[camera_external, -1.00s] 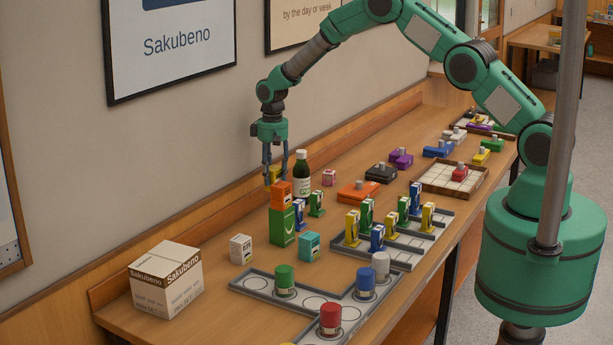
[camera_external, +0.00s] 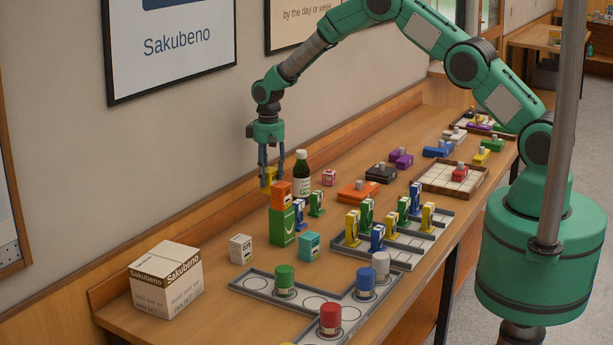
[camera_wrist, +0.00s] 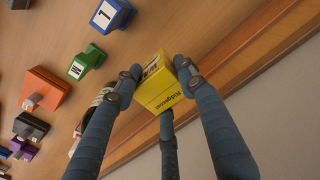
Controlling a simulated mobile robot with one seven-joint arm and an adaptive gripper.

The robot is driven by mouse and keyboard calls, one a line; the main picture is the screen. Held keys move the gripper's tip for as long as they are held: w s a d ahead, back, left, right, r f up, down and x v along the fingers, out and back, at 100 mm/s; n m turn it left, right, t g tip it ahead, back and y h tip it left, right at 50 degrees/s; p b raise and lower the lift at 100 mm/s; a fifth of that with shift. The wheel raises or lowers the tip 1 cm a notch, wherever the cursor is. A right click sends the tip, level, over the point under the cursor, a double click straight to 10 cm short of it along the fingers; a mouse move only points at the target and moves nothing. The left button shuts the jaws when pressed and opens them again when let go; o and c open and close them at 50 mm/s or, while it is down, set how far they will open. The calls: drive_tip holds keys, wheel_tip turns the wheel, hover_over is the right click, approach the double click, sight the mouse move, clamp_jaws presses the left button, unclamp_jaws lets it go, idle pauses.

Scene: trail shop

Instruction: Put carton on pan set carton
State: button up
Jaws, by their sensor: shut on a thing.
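My gripper (camera_external: 271,172) is shut on a small yellow carton (camera_external: 266,179), held above the table's back side, just behind an orange carton in the external view. In the wrist view the yellow carton (camera_wrist: 158,84) sits between the fingers of my gripper (camera_wrist: 160,90), with dark print on its side. The pan set carton (camera_external: 166,283) is a large white and brown box marked Sakubeno. It stands upright at the table's near left end, well to the left of my gripper, and nothing rests on its top.
An orange carton (camera_external: 281,190) sits on a tall green carton (camera_external: 282,225). A dark bottle (camera_external: 303,178) stands to their right. A white carton (camera_external: 241,249) and a teal carton (camera_external: 309,246) stand in front. A grey tray (camera_external: 250,286) holds coloured cylinders. The wall borders the table's back.

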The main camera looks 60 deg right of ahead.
drive_tip(key=s+a+r+p, duration=0.1)
drive_tip(key=s+a+r, duration=0.15)
drive_tip(key=a, duration=0.95)
drive_tip(key=s+a+r+p, duration=0.2)
drive_tip(key=s+a, duration=0.2)
drive_tip(key=a, duration=0.8)
drive_tip(key=s+a+r+p, duration=0.1)
drive_tip(key=s+a, duration=0.6)
drive_tip(key=a, duration=0.3)
drive_tip(key=s+a+r+n+p, duration=0.1)
drive_tip(key=s+a+r, duration=0.1)
drive_tip(key=s+a, duration=0.5)
drive_tip(key=a, duration=0.3)
drive_tip(key=shift+a+r, duration=0.2)
drive_tip(key=shift+a, duration=0.05)
drive_tip(key=p, duration=0.1)
hover_over(180, 256)
drive_tip(key=shift+a+f, duration=0.1)
drive_tip(key=shift+f, duration=0.7)
drive_tip(key=shift+f+p, duration=0.4)
drive_tip(key=shift+f, duration=1.3)
drive_tip(key=shift+f, duration=0.15)
